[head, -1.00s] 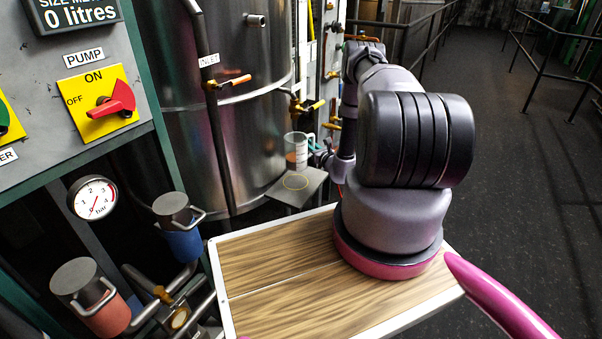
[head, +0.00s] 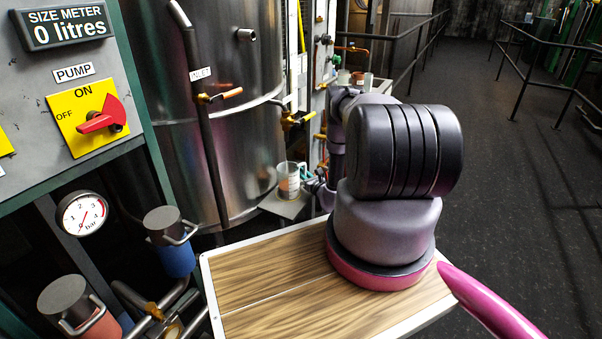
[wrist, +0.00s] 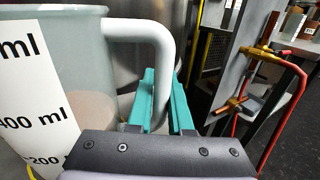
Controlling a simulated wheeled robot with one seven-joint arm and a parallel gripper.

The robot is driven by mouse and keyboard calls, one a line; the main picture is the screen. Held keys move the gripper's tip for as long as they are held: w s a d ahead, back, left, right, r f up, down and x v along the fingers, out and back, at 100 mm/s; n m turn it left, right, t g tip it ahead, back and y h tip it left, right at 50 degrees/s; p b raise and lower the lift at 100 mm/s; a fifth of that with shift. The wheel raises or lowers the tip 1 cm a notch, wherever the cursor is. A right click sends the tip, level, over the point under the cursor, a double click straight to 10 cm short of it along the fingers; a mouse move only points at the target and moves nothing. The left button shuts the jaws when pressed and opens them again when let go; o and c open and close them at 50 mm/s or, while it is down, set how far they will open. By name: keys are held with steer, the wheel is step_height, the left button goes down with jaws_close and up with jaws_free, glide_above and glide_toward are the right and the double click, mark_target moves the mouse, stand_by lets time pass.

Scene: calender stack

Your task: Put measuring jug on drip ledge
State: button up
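The clear measuring jug (head: 289,182) stands upright at the drip ledge (head: 290,208), a small grey plate in front of the steel tank. Its base appears on or just above the plate; contact is hard to tell. In the wrist view the jug (wrist: 50,85) fills the left side, with a white ml scale and pale handle. My gripper's teal fingers (wrist: 163,105) are on either side of the handle and look shut on it. In the head view my gripper (head: 304,172) is small, right of the jug. A bit of yellow ring mark (wrist: 31,172) shows below the jug.
The tank (head: 235,110) stands close behind the ledge, with a dark inlet pipe (head: 206,150) on its left. Valves (head: 296,119) and a red pipe (wrist: 290,90) are near my gripper. Small containers (head: 357,79) stand on a surface behind.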

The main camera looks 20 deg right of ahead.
steer(key=o, duration=0.4)
steer(key=shift+c, duration=0.2)
steer(key=shift+r, duration=0.15)
steer(key=s+d, duration=0.1)
steer(key=s, duration=1.1)
steer(key=shift+d, duration=0.4)
